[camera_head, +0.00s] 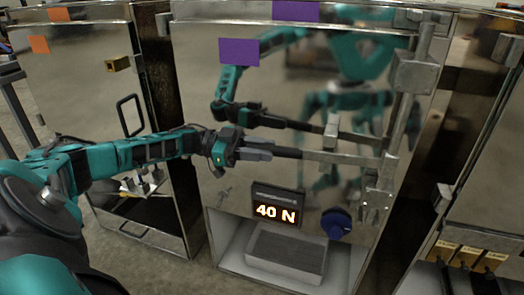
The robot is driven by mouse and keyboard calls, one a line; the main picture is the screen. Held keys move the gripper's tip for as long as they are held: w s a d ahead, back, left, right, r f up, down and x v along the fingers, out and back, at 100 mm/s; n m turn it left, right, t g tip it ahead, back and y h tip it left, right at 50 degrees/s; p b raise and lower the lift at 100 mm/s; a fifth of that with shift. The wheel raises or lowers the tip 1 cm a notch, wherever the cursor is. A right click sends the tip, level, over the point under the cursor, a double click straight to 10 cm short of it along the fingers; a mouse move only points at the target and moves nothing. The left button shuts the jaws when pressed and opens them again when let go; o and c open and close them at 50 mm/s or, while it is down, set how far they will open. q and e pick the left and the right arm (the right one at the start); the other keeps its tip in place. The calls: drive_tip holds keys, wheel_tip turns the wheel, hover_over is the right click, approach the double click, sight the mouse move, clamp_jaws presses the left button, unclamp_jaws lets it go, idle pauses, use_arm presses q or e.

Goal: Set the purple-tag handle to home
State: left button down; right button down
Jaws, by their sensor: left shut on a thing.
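The purple tag (239,52) is on the upper left of a shiny metal trailer door (200,100). The handle (340,159) is a flat metal bar lying nearly level across the door, joined at its right end to a vertical locking rod (402,125). My left gripper (297,153) reaches in from the left and is shut on the handle's free left end. The door mirrors my arm and the handle just above them. My right gripper is not seen directly.
Below the handle are a display reading 40 N (277,211), a blue knob (336,223) and an open bay with a grey block (287,252). An orange-tagged cabinet (85,75) stands left. Another metal unit (490,150) with yellow-labelled parts stands close on the right.

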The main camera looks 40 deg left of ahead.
use_arm(q)
drive_tip(key=shift+d, duration=0.1)
drive_tip(key=c, duration=0.9)
unclamp_jaws()
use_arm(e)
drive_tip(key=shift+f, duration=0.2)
use_arm(q)
drive_tip(key=v, duration=1.2)
drive_tip(key=shift+s+a, duration=0.15)
drive_tip(key=shift+a, duration=0.25)
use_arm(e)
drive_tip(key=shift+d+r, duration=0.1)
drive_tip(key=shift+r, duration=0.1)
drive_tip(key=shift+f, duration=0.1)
